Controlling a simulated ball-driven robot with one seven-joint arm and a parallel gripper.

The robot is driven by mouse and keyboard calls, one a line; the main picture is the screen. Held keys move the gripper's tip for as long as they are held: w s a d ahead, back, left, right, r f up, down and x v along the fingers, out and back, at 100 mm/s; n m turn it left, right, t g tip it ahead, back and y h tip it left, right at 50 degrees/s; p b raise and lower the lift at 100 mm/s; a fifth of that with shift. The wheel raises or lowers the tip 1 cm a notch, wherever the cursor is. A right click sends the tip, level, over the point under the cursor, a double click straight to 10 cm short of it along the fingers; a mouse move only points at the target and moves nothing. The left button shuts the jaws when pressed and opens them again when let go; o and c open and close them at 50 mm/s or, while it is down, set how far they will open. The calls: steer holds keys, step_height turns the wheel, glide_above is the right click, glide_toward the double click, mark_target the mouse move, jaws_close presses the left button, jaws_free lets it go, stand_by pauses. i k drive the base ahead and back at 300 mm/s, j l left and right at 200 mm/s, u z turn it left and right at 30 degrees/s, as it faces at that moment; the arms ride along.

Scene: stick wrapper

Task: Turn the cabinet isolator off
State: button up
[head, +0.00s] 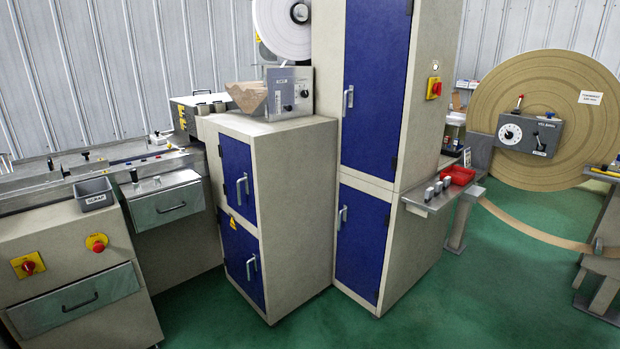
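A red rotary isolator on a yellow plate (434,88) is on the right side face of the tall cream cabinet (420,130), at about upper-middle height. A small round white fitting (435,67) sits just above it. The isolator's handle is too small here to read its position for certain. A second red switch on a yellow plate (27,265) is on the front of the low console at the left. My gripper is not in view.
A grey shelf (430,203) with a red tray (458,175) juts from the tall cabinet's side below the isolator. A large brown reel (550,85) stands at the right. A red button (97,242) is on the left console. Green floor (450,300) is clear in front.

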mark_target(437, 87)
steer(key=i+j+z, duration=0.25)
steer(key=i, duration=0.3)
steer(key=i+j+z, duration=0.25)
steer(key=i, duration=0.25)
steer(key=i+j+z, duration=0.25)
steer(key=i+j, duration=0.15)
steer(key=i, duration=0.1)
